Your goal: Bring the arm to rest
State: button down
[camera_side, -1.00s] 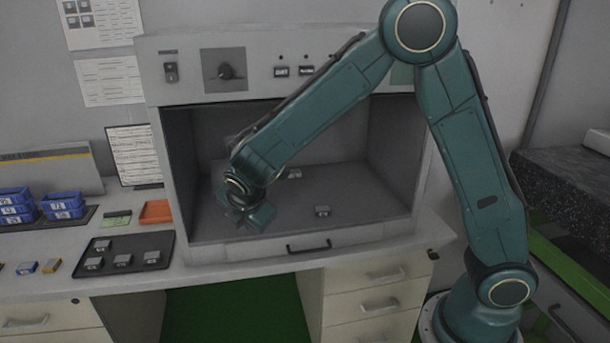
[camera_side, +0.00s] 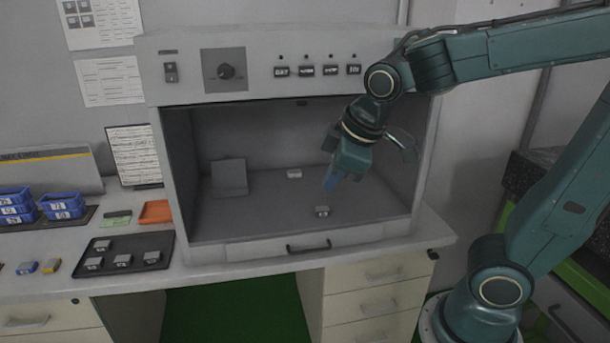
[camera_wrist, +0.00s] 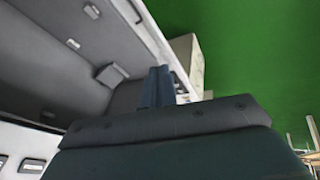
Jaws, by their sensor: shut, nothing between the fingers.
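My gripper (camera_side: 330,180) hangs in front of the right part of the test chamber (camera_side: 160,190), fingers pointing down. It is shut and empty. In the wrist view its fingers (camera_wrist: 158,85) stand together, with the chamber's inside to the left and the green floor to the right. A small grey part (camera_side: 322,211) lies on the chamber floor just below the fingertips in the side view; I cannot tell how far apart they are. A second small part (camera_side: 294,173) lies farther back. My arm is bent, with its elbow out of frame at the right.
A black tray (camera_side: 125,245) with three small parts stands on the bench at left. Blue bins (camera_side: 62,205), an orange tray (camera_side: 156,211) and a green item (camera_side: 118,219) sit behind it.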

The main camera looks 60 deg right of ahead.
jog(key=s+r+m+y, duration=0.1)
jog(key=s+m, duration=0.4)
jog(key=s, duration=0.6)
jog(key=shift+m+t, duration=0.3)
jog(key=shift+m, duration=0.1)
jog(key=shift+a, duration=0.1)
dwell(0.3)
